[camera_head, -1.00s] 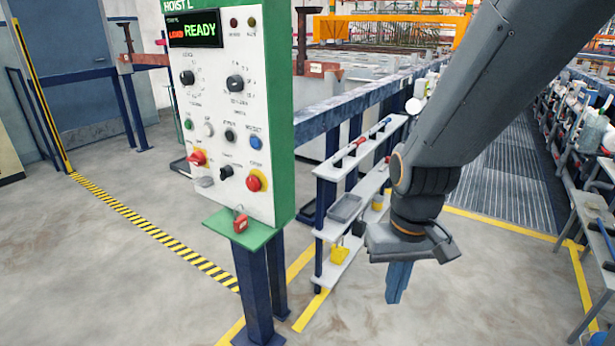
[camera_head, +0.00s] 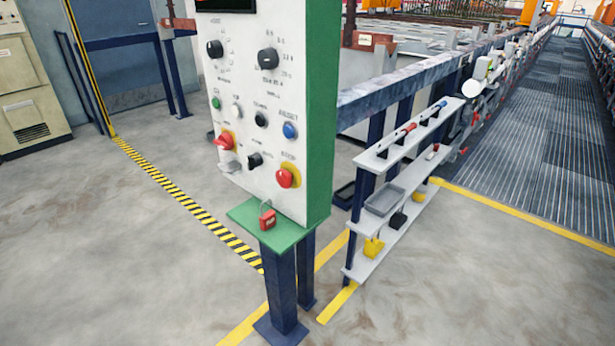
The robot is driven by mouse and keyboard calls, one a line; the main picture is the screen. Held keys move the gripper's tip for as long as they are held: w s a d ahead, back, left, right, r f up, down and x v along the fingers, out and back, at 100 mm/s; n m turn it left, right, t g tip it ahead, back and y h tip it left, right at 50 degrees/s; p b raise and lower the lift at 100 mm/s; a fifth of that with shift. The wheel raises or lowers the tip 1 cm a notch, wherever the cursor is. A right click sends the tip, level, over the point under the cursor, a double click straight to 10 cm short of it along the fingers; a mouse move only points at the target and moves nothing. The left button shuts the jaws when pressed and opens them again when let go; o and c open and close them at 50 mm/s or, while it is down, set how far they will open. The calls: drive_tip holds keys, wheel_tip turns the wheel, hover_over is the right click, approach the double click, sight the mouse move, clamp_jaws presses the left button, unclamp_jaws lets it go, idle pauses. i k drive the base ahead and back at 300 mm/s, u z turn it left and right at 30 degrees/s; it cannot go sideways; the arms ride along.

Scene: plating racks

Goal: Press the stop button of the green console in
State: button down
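The green console (camera_head: 322,110) stands on dark blue posts left of the middle, its white front panel (camera_head: 235,85) facing left and toward me. The stop button (camera_head: 285,178) is a red mushroom knob on a yellow surround at the panel's lower right. A blue reset button (camera_head: 290,130) sits above it. A red rotary handle (camera_head: 226,141) on a yellow plate is at the panel's lower left. My gripper and arm are out of view, and nothing covers the stop button.
A green ledge (camera_head: 245,214) under the panel carries a red padlock (camera_head: 267,220). A grey shelf rack (camera_head: 365,265) with trays and small tools stands right of the console. A rail (camera_head: 410,80) runs behind. The floor in front is clear.

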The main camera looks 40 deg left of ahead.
sight(281, 179)
drive_tip(key=k, duration=0.9)
drive_tip(key=u, duration=0.8)
drive_tip(key=i, duration=0.5)
drive_tip(key=u, duration=0.05)
